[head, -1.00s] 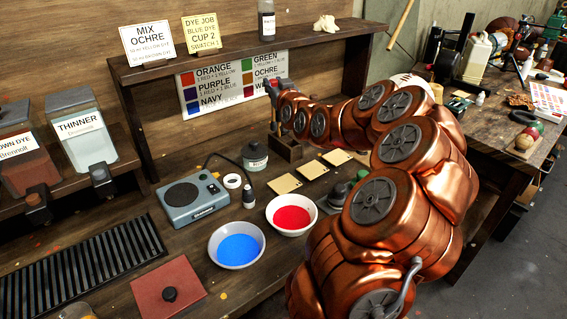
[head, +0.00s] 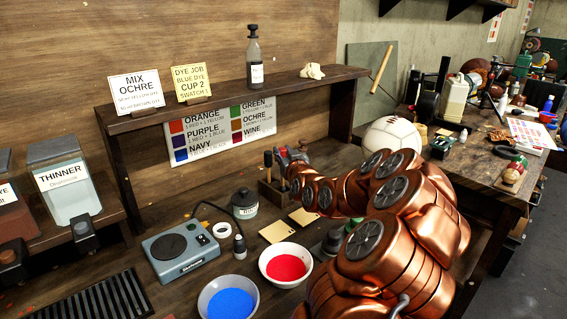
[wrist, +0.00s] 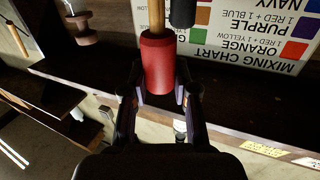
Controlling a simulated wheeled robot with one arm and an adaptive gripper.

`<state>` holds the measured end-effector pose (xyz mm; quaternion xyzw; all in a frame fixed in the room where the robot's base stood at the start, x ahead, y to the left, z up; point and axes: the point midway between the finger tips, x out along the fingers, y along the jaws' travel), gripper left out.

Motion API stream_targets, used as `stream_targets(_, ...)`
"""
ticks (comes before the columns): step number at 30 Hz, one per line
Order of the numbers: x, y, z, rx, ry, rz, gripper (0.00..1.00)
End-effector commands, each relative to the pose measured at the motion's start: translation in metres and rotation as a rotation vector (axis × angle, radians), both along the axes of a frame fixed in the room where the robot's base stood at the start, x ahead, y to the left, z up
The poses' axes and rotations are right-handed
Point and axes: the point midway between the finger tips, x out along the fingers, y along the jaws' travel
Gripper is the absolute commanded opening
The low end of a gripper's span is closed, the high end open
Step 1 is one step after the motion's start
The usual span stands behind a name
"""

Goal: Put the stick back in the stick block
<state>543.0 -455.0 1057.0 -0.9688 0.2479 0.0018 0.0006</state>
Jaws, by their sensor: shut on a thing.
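The stick (wrist: 160,62) shows in the wrist view as a thick red cylinder with a pale wooden shaft running up out of the picture. My gripper (wrist: 160,92) is shut on the red part, one dark finger on each side. In the head view my gripper (head: 284,158) is at the back of the bench, right beside the dark wooden stick block (head: 270,196). A dark-topped stick (head: 268,159) stands upright in the block. A second, black-ended stick (wrist: 182,13) is close beside the held one in the wrist view. The far end of the held stick is hidden.
The shelf (head: 215,101) runs above, with the mixing chart (head: 222,134) on the wall below it. A lidded jar (head: 245,205), hot plate (head: 184,250), red bowl (head: 286,265) and blue bowl (head: 228,298) stand in front. A white ball (head: 392,141) lies right of the shelf.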

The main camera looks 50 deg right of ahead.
Motion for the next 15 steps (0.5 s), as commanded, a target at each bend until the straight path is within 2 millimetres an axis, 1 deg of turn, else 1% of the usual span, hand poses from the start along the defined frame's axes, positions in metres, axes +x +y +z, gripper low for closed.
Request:
stream_targets(9, -0.001, -0.001, -0.033, 0.002, 0.002, -0.002, 0.0)
stream_targets(15, -0.001, -0.001, -0.035, 0.0, -0.001, -0.002, 0.0)
